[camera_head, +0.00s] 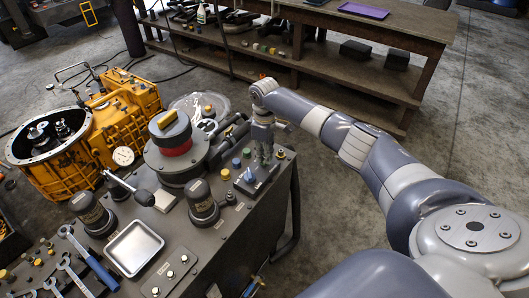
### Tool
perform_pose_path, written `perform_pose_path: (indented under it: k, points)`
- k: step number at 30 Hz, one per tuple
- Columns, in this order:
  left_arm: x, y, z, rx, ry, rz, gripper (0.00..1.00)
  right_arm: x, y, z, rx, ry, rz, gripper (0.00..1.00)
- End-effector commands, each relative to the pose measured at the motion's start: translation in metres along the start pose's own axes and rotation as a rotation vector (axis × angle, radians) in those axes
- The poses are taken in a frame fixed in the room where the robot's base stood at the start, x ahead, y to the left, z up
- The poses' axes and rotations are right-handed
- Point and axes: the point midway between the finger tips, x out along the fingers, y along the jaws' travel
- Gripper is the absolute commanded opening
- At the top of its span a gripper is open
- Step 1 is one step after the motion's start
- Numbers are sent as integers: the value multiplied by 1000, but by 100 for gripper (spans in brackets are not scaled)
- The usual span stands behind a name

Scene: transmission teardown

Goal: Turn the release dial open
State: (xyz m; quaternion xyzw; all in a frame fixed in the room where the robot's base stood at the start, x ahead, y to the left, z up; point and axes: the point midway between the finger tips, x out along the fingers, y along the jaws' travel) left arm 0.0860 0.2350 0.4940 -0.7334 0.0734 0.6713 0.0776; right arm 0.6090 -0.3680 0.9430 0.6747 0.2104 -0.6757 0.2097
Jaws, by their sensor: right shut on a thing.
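A small dark control box (262,186) sits at the right end of the dark workbench, with a blue pointed knob (249,175) on its front part. My right gripper (264,161) points straight down over the back of this box. Its fingers are shut on what seems to be the release dial, which they mostly hide. I cannot read the dial's angle. My left gripper is not in view.
Black cylinders (201,200) and a large round fixture with a red band (174,142) stand left of the box. A metal tray (134,248), wrenches (75,270) and a yellow transmission housing (125,115) are farther left. A shelved table (330,50) stands behind.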

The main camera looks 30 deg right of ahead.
Motion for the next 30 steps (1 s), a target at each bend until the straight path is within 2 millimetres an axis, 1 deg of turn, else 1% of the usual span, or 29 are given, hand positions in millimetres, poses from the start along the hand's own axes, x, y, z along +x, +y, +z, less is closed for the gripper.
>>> perform_pose_path:
  k: [7, 21, 30]
  points:
    - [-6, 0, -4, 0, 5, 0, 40, -2, 0, 0, -230, 1, 1, 0]
    - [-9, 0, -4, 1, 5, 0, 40, -2, 1, -1, -669, 2, 3, 0]
    - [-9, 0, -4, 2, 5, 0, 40, -2, 1, -1, -887, 3, 5, 0]
